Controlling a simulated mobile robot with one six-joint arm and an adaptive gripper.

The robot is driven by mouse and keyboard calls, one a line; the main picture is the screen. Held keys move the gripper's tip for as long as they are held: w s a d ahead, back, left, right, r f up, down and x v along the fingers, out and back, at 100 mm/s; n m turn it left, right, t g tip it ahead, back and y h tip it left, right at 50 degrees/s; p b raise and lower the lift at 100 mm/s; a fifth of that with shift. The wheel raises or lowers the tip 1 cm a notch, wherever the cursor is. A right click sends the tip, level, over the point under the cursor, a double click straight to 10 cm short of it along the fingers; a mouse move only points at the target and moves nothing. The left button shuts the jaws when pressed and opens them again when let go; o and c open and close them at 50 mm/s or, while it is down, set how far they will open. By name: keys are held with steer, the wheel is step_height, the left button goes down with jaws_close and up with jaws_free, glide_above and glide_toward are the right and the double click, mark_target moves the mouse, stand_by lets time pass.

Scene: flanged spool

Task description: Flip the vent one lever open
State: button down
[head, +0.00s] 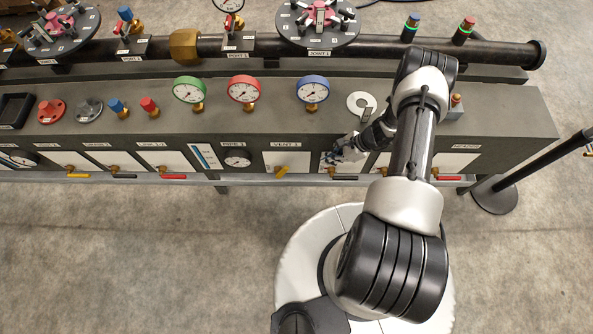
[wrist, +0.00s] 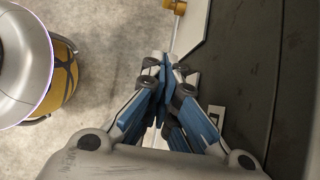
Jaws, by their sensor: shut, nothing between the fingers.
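The vent one lever (head: 282,171) is a short yellow handle on the white panel below the "VENT 1" label (head: 285,145). It sits tilted, unlike the level handles on the panels to its left. My gripper (head: 332,157) is at the front of the bench, right of the vent one panel and apart from the lever. In the wrist view my gripper (wrist: 158,72) has its blue fingers together with nothing between them. A brass fitting (wrist: 177,6) shows at the top of the wrist view; I cannot tell which valve it belongs to.
Green, red and blue-rimmed gauges (head: 312,90) stand on the bench top. A pressure dial (head: 237,158) is left of the vent panel. A red handle (head: 447,178) is on a panel at the right. A post on a round base (head: 494,194) stands right.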

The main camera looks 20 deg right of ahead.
steer(key=w+a+f+b, duration=0.3)
steer(key=a+f+b, duration=0.1)
steer(key=a+f, duration=0.5)
steer(key=shift+w+a+f, duration=0.35)
steer(key=shift+w+a, duration=0.05)
steer(key=shift+a, duration=0.85)
